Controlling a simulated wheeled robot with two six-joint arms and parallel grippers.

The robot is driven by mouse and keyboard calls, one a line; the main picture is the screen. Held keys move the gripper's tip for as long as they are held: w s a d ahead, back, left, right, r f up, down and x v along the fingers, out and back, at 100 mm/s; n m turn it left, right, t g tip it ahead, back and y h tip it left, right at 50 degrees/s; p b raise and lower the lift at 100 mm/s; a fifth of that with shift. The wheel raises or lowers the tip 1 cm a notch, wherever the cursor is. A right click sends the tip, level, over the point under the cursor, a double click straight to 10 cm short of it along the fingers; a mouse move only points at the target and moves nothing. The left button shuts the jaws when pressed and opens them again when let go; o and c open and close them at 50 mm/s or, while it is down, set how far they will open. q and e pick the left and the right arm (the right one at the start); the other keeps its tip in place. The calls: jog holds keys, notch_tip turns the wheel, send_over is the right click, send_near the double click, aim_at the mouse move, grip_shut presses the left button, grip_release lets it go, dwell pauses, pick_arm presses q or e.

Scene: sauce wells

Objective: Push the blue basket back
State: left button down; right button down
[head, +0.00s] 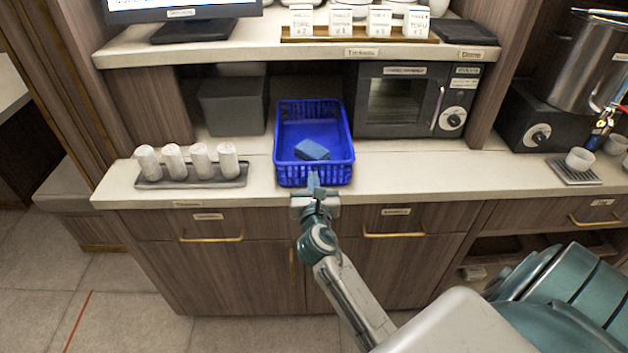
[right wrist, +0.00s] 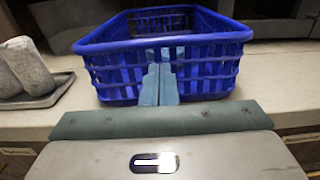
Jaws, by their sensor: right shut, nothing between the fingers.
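The blue basket (head: 285,160) stands on the counter, partly in the recess under the shelf, with its front part out on the open counter. A blue block-like item (head: 312,149) lies inside it. My right gripper (head: 314,180) is shut and empty at the middle of the basket's front wall. In the right wrist view the basket (right wrist: 110,75) fills the upper middle, and the closed fingers of my right gripper (right wrist: 158,75) overlap its front wall. I cannot tell for sure whether they touch it. My left gripper is not in view.
A tray (head: 240,181) with several white rolled items (head: 172,160) sits left of the basket. A grey bin (head: 232,105) stands in the recess behind left. A microwave-like oven (head: 397,100) is close on the right. The shelf edge (head: 300,55) overhangs the recess.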

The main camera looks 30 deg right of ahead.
jog(key=p+x, duration=0.1)
jog(key=x, duration=0.3)
jog(key=p+x, duration=0.1)
jog(key=x, duration=0.3)
jog(key=shift+r, duration=0.2)
send_over(312, 139)
jog(key=v, duration=0.4)
jog(key=shift+w+f+b, duration=0.15)
jog(key=shift+f+b, duration=0.1)
jog(key=shift+b, duration=0.15)
jog(key=shift+a, duration=0.1)
